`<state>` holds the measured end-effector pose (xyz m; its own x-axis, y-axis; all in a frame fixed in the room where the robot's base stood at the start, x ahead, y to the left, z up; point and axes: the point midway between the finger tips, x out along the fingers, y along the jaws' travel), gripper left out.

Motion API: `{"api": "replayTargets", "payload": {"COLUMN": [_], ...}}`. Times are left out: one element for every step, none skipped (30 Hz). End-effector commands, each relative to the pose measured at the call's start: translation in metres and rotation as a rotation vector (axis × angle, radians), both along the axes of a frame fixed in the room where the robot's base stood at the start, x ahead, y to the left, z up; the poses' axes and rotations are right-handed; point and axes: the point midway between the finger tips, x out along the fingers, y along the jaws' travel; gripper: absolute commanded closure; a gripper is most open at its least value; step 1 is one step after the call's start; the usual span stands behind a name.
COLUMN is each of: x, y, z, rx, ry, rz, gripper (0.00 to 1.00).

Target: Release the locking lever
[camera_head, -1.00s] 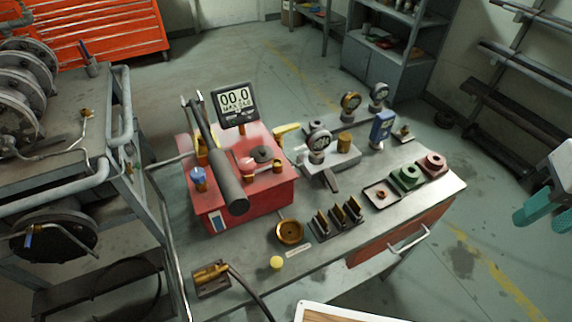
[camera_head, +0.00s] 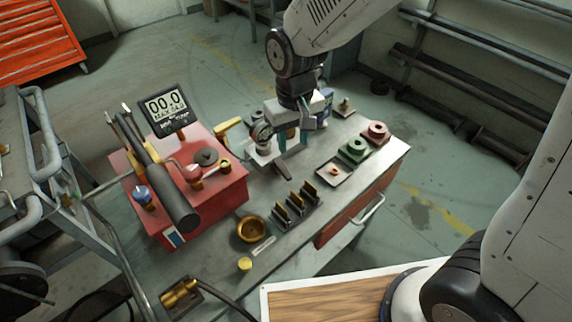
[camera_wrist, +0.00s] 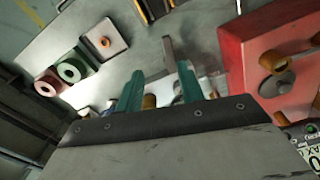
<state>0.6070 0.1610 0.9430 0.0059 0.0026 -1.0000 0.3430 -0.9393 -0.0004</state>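A flat dark-grey lever (camera_head: 283,171) sticks out from the front of the pale gauge block (camera_head: 262,157) on the bench. The lever also shows in the wrist view (camera_wrist: 168,50), beyond my fingertips. I cannot tell for certain that this is the locking lever; a yellow handle (camera_head: 228,128) also stands at the red box's back corner. My gripper (camera_head: 282,142) is over the gauge block, pointing down. In the wrist view its two teal fingers (camera_wrist: 160,82) are apart, with part of a brass cylinder (camera_wrist: 149,102) showing between them. I cannot tell whether they touch it.
Black holders with brass pieces (camera_head: 297,202), a brass bowl (camera_head: 251,229), a tray (camera_head: 334,172) and green (camera_head: 354,151) and red (camera_head: 376,134) flanged parts lie in front and right.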

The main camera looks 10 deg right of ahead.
Motion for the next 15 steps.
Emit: {"api": "replayTargets", "payload": {"x": [0.002,0.003,0.003,0.004,0.004,0.004,0.004,0.004,0.005,0.004,0.004,0.004,0.004,0.004,0.004], "y": [0.008,0.011,0.014,0.015,0.016,0.017,0.017,0.017,0.017,0.017,0.016,0.016,0.016,0.016,0.015], "z": [-0.009,-0.013,-0.017,-0.019,-0.022,-0.026,-0.029,-0.033,-0.038,-0.043,-0.048,-0.055,-0.06,-0.065,-0.071], "rx": [-0.002,-0.003,-0.003,-0.004,-0.004,-0.004,-0.004,-0.005,-0.004,-0.004,-0.005,-0.005,-0.005,-0.005,-0.005], "ry": [0.005,0.005,0.006,0.007,0.007,0.007,0.008,0.009,0.009,0.009,0.01,0.011,0.01,0.01,0.011], "rz": [0.012,0.015,0.019,0.02,0.022,0.023,0.023,0.023,0.022,0.022,0.021,0.021,0.021,0.021,0.021], "gripper": [0.62,0.62,0.62,0.62,0.62,0.62,0.62,0.62,0.62,0.62,0.62,0.62,0.62,0.62,0.62]}}
